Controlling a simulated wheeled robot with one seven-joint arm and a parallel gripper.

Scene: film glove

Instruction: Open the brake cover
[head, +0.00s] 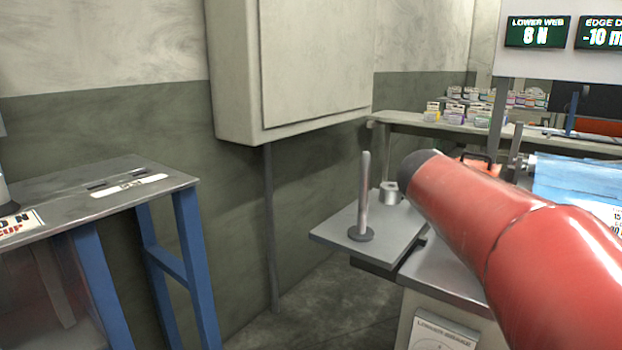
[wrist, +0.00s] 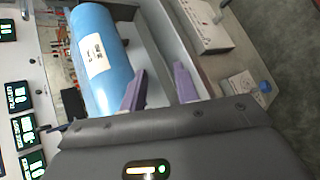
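My gripper (wrist: 160,72) shows in the wrist view as two purple fingers, spread apart with nothing between them. They are beside the blue film roll (wrist: 98,45), over a grey machine surface. I cannot identify the brake cover for certain. A panel lettered like "LOWER BRAKE" (head: 440,334) is on the pale cabinet front at the bottom of the head view, partly cut off. In the wrist view a white box with a label (wrist: 203,28) and a plate with a blue knob (wrist: 265,87) lie beyond the fingers. My red arm hides much of the machine in the head view.
A grey shelf with an upright peg (head: 364,195) juts out left of my arm. A blue-legged table (head: 160,185) stands at left. A wall cabinet (head: 310,65) hangs above. Green displays (head: 537,32) are at upper right. Open floor lies between table and machine.

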